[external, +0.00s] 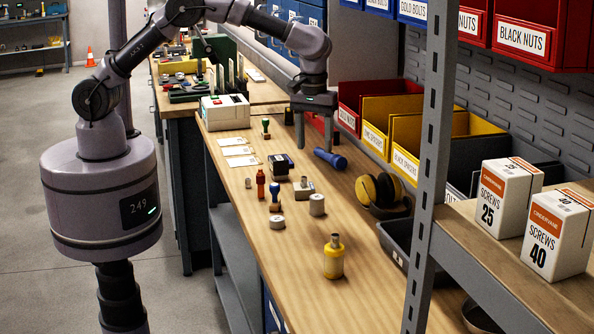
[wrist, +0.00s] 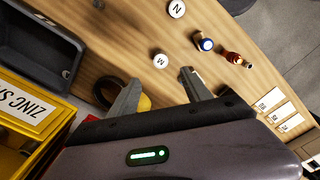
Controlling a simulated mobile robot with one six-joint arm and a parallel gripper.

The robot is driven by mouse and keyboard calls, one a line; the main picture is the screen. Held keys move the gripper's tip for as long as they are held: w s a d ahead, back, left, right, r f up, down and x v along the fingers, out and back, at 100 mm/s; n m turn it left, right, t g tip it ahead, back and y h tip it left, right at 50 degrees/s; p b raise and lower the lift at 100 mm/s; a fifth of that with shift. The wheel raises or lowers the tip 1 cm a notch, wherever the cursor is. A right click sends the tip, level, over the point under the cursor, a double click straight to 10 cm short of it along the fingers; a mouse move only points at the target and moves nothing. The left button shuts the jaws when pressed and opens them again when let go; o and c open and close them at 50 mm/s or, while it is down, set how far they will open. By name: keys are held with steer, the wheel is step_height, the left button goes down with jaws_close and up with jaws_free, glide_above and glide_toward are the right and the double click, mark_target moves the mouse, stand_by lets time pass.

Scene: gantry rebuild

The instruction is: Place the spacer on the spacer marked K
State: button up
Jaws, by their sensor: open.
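Two short round grey spacers stand on the bench. In the wrist view one has N on its pale top (wrist: 177,8) and the other has M (wrist: 160,61). In the external view the left spacer (external: 277,222) and right spacer (external: 317,205) show no readable letters. I see no spacer marked K in either view. My gripper (external: 315,128) is open and empty, pointing down above the bench, farther back than both spacers. In the wrist view its two fingers (wrist: 160,95) are apart, with the M spacer beyond them.
A blue-handled stamp (external: 275,197) and a red bottle (external: 260,184) stand near the spacers. A blue flashlight (external: 330,158) lies near my gripper. Yellow earmuffs (external: 378,190) and bins (external: 390,122) line the right; a yellow bottle (external: 334,260) stands in front. Bench around it is clear.

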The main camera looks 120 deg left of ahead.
steer(key=s+d+r+m+t+y, duration=0.1)
steer(key=s+d+r+m, duration=0.2)
steer(key=d+r, duration=0.25)
steer(key=s+d+r+m+t, duration=0.1)
steer(key=s+d+r+m, duration=0.25)
steer(key=r, duration=0.35)
steer(key=s+d+r+m+t, duration=0.2)
steer(key=s+d+r+m, duration=0.4)
steer(key=s+d+m, duration=0.4)
steer(key=s+d+f+m, duration=0.1)
steer(key=s+f+m, duration=0.1)
steer(key=s, duration=0.4)
steer(key=s+d+f+m+t, duration=0.1)
steer(key=s+m, duration=0.3)
steer(key=s, duration=0.2)
steer(key=shift+s+f+m+t+y, duration=0.3)
steer(key=shift+s+f+m, duration=0.05)
steer(key=shift+s+f, duration=0.05)
